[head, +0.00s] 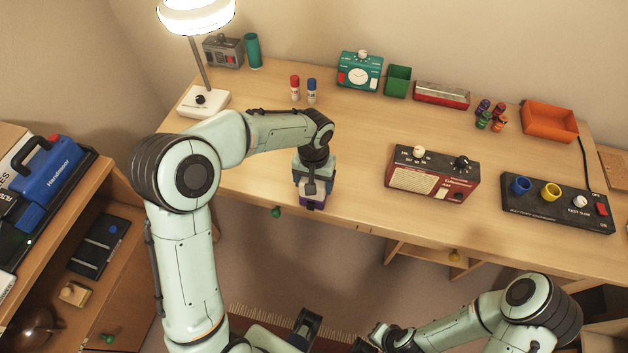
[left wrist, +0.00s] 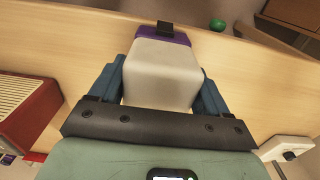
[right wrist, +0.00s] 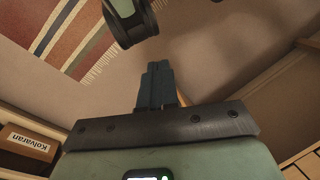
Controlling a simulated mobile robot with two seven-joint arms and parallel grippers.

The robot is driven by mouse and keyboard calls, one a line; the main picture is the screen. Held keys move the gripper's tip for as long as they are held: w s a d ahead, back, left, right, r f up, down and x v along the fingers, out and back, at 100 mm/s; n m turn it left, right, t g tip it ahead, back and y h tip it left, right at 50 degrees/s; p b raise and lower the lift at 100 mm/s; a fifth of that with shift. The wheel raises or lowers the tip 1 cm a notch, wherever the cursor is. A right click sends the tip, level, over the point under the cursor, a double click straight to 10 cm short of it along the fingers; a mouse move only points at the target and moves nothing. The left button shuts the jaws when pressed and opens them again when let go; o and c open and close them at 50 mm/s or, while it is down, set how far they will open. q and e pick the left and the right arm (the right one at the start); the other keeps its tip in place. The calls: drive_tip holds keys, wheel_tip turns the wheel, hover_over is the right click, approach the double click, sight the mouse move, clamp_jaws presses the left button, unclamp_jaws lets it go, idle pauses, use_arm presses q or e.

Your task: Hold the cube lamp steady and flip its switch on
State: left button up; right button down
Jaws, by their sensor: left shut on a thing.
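The cube lamp (left wrist: 163,72) has a dull whitish cube body, a purple base and a small black part, apparently its switch (left wrist: 165,28), sticking out of the base. In the head view only a bit of its purple base (head: 312,205) shows beneath my left gripper (head: 314,183), near the desk's front edge. My left gripper's blue fingers are shut on the two sides of the cube. I cannot tell whether the base touches the desk. My right gripper (right wrist: 155,88) has its fingers together, empty, low in front of the desk and away from the lamp.
The desk (head: 345,218) is clear around the lamp. A red radio (head: 433,175) and a black control panel (head: 560,207) stand to the right. A lit desk lamp (head: 202,103) stands at back left.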

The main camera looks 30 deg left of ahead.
drive_tip(key=w+a+r+n+t+h, duration=0.1)
drive_tip(key=w+a+r+n+t, duration=0.2)
drive_tip(key=w+a, duration=0.45)
drive_tip(key=n+t+y, duration=0.1)
drive_tip(key=n+t, duration=0.2)
drive_tip(key=t, duration=0.6)
approach(310, 209)
drive_tip(key=x, duration=0.5)
drive_tip(key=shift+w+f, duration=0.2)
drive_tip(key=shift+w, duration=0.1)
drive_tip(key=shift+w+a+f, duration=0.15)
drive_tip(key=shift+w+f, duration=0.05)
drive_tip(key=shift+w, duration=0.35)
idle(0.4)
drive_tip(key=s+d, duration=0.1)
drive_tip(key=s, duration=0.5)
drive_tip(key=shift+d, duration=0.2)
idle(0.3)
